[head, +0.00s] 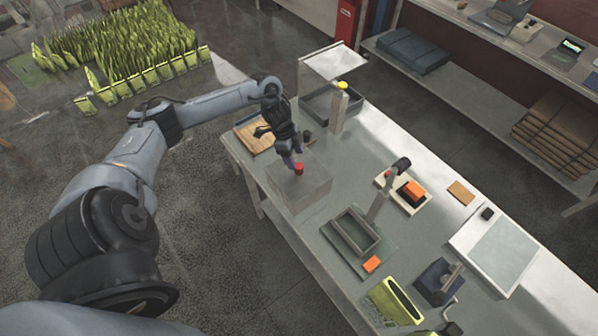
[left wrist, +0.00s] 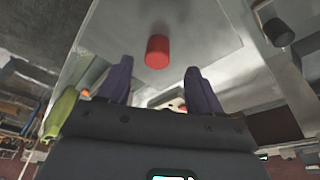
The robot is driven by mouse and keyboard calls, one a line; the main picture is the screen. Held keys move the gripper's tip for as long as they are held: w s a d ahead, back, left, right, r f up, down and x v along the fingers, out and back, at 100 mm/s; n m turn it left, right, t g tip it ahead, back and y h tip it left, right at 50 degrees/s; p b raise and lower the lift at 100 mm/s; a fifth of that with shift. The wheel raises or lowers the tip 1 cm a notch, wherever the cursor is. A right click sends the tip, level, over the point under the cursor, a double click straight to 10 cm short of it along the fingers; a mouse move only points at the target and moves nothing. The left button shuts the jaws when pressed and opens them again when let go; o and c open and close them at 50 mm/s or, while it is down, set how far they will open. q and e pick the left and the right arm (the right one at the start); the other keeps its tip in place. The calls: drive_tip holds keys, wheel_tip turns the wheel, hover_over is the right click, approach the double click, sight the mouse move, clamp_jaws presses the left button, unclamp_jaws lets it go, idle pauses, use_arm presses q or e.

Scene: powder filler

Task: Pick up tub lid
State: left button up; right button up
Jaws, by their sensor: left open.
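The tub lid (head: 315,178) is a flat grey plate with a red knob (head: 299,169) standing up from it. It lies on the grey box-shaped tub (head: 300,203) near the far left end of the bench. My left gripper (head: 291,161) is open and points down just above and beside the knob. In the left wrist view the red knob (left wrist: 157,52) shows between and beyond the two purple fingers, with no visible contact. The grey lid (left wrist: 190,25) fills the upper middle of that view. My right gripper is in neither view.
A wooden board (head: 252,135) lies left of the tub. A post with a yellow top (head: 342,86) stands behind it, near a grey tray (head: 318,104). A stand with a dark head (head: 401,165) and a grey frame (head: 352,232) are to the right. A green container (head: 392,302) is nearer.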

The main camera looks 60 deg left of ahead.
sight(299, 166)
use_arm(q)
drive_tip(key=shift+w+d+f+p, duration=0.1)
drive_tip(key=shift+f+p, duration=0.05)
drive_tip(key=shift+f, duration=0.2)
drive_tip(key=shift+w+d+f+p, duration=0.1)
drive_tip(key=shift+f+p, duration=0.05)
drive_tip(key=shift+f, duration=0.2)
drive_tip(key=x, duration=0.3)
drive_tip(key=shift+d+f+p, duration=0.1)
drive_tip(key=shift+d+p, duration=0.15)
drive_tip(key=shift+p, duration=0.15)
drive_tip(key=shift+f, duration=0.55)
drive_tip(key=shift+c, duration=0.2)
clamp_jaws()
